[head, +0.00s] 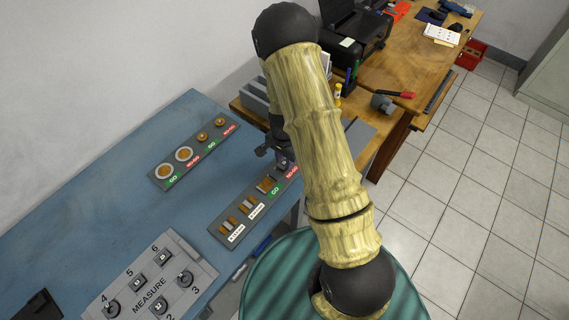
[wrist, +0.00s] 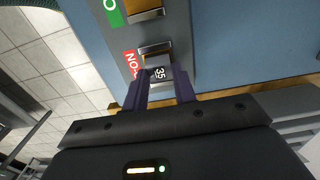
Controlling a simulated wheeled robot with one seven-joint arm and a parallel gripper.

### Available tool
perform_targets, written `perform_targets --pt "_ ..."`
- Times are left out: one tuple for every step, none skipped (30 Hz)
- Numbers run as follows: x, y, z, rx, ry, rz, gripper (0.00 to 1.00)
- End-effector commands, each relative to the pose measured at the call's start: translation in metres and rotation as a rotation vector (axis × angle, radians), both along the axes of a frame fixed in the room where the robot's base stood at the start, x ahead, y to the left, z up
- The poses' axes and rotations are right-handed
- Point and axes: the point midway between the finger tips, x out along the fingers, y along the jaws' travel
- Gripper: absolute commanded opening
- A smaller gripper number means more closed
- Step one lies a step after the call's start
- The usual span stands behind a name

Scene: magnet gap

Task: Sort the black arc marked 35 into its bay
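The black arc marked 35 (wrist: 160,74) is between the fingertips of my gripper (wrist: 162,78) in the wrist view, its white number facing the camera. The fingers appear to touch both its sides. It is at the bay beside the red NO-GO label (wrist: 131,64), on the grey sorting tray (wrist: 176,22). Whether it rests on the bay floor is hidden. In the head view my gripper (head: 283,163) is low over the right end of the front tray (head: 222,229), partly hidden by my arm.
A second tray (head: 160,172) with round pieces lies behind on the blue bench (head: 95,160). The MEASURE board (head: 125,300), with numbered posts, stands at front left. A wooden desk (head: 420,60) with a printer (head: 350,35) is at the back. Blue bench between trays is clear.

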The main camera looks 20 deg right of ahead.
Motion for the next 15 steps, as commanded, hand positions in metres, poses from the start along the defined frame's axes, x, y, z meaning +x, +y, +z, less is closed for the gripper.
perform_targets --pt "0.0 0.0 0.001 0.0 0.0 0.0 0.04" --pt "0.0 0.0 0.002 0.0 0.0 0.0 0.04" --pt "0.0 0.0 0.004 0.0 0.0 0.0 0.04" --pt "0.0 0.0 0.006 0.0 0.0 0.0 0.04" --pt "0.0 0.0 0.008 0.0 0.0 0.0 0.04" --pt "0.0 0.0 0.011 0.0 0.0 0.0 0.04" --pt "0.0 0.0 0.013 0.0 0.0 0.0 0.04" --pt "0.0 0.0 0.015 0.0 0.0 0.0 0.04" --pt "0.0 0.0 0.018 0.0 0.0 0.0 0.04" --pt "0.0 0.0 0.019 0.0 0.0 0.0 0.04" --pt "0.0 0.0 0.021 0.0 0.0 0.001 0.04" --pt "0.0 0.0 0.024 0.0 0.0 0.001 0.04" --pt "0.0 0.0 0.026 0.0 0.0 0.001 0.04" --pt "0.0 0.0 0.028 0.0 0.0 0.001 0.04" --pt "0.0 0.0 0.03 0.0 0.0 0.001 0.04"
